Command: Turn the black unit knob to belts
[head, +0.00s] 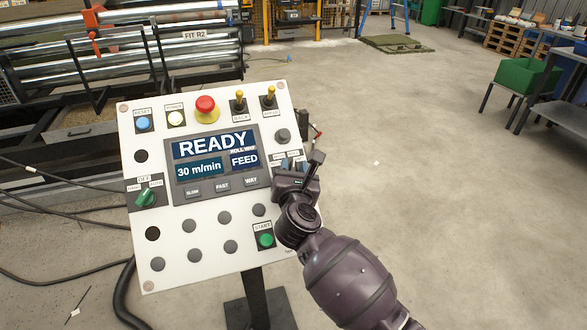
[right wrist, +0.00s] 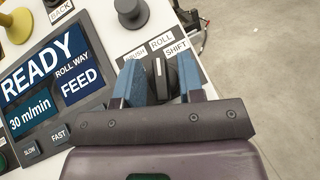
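The black unit knob (right wrist: 160,76) shows in the right wrist view, on the panel's right side, with a white line on it pointing up towards the "ROLL" label. Labels "BRUSH", "ROLL" and "SHIFT" show around it; I see no label reading belts. My right gripper (right wrist: 163,80) has its blue fingers on either side of the knob, very close to it; I cannot tell if they press on it. In the head view my right gripper (head: 290,167) covers this part of the panel, hiding the knob. My left gripper is not in view.
The white control panel (head: 135,220) stands tilted on a black post. Its display (head: 215,165) reads READY, 30 m/min, ROLL WAY and FEED. A round dark knob (head: 282,136) sits just above my gripper, and a green start button (head: 265,239) below.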

